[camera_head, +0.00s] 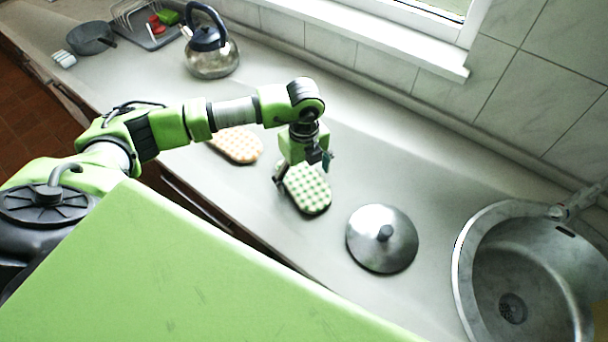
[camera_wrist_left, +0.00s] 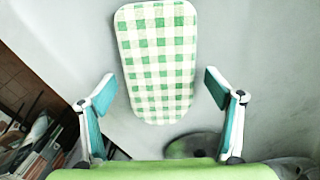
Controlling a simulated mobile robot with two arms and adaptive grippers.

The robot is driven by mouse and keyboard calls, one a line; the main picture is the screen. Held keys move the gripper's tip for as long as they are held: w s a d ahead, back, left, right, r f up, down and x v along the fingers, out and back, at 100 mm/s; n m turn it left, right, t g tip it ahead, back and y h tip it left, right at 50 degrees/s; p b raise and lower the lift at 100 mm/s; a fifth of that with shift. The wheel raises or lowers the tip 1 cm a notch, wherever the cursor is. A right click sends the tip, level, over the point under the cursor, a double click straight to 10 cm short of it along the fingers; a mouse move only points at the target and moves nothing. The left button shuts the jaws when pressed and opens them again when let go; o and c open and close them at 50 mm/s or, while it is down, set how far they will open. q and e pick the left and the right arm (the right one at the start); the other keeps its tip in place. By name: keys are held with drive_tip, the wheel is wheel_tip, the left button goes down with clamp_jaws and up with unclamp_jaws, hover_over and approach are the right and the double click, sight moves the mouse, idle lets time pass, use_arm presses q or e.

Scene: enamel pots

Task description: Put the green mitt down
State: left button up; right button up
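The green-and-white checked mitt (camera_head: 308,190) lies flat on the grey counter, between the orange mitt and the metal lid. My left gripper (camera_head: 303,168) is just above its far end, pointing down. In the left wrist view the mitt (camera_wrist_left: 158,50) shows between and beyond the two fingers. The fingers of my left gripper (camera_wrist_left: 160,91) are spread wide, with a gap to the mitt on each side, and hold nothing. My right gripper is in neither view.
An orange checked mitt (camera_head: 237,145) lies to the left, partly behind my arm. A metal lid (camera_head: 382,239) lies to the right, before the round sink (camera_head: 520,285). A kettle (camera_head: 210,55), a dark pan (camera_head: 91,38) and a dish rack (camera_head: 135,14) stand farther back. Counter near the wall is clear.

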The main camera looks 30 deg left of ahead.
sight(304, 180)
use_arm(q)
drive_tip(key=shift+r, duration=0.2)
wheel_tip(304, 180, up, 12)
drive_tip(key=b, duration=0.2)
idle(0.4)
drive_tip(key=shift+s+f, duration=0.1)
idle(0.3)
